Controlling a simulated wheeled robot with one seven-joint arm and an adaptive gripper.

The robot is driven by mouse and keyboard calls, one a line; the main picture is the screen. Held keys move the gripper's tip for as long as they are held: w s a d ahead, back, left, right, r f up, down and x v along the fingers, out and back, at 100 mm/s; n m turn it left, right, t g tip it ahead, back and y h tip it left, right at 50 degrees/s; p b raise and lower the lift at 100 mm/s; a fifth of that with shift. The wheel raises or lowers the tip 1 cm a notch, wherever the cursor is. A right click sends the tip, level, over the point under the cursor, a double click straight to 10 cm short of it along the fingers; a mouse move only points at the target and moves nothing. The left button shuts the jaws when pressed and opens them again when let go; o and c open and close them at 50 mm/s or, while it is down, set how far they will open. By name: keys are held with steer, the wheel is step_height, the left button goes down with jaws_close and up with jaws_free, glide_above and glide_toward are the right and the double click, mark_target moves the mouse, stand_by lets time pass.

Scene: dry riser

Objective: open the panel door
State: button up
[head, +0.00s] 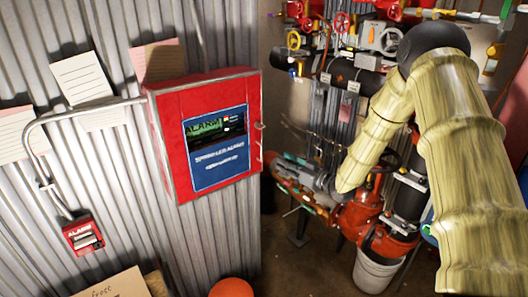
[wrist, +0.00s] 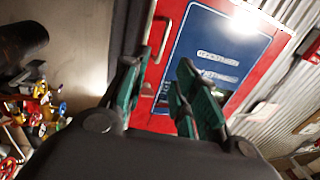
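The red panel (head: 172,150) hangs on the corrugated wall, and its door looks shut. The door carries a blue label with a dark display strip (head: 216,147). A small handle (head: 260,150) sits at the door's right edge. In the wrist view the red door (wrist: 178,12) is upside down, and its pale handle (wrist: 160,42) shows beyond the fingertips. My gripper (wrist: 158,75) is open, with green-padded fingers apart and nothing visible between them but the door behind. It looks short of the handle, not touching it. In the head view my arm reaches down right of the panel.
A small red alarm box (head: 83,236) is on the wall below left, joined to the panel by a conduit (head: 38,150). Paper notes (head: 80,78) hang left. Red pipework and valves (head: 372,215) stand behind my arm, above a white bucket (head: 377,272).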

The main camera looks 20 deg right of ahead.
steer(key=p+x, duration=0.4)
steer(key=x, duration=0.6)
steer(key=shift+w+a, duration=0.25)
jaws_close()
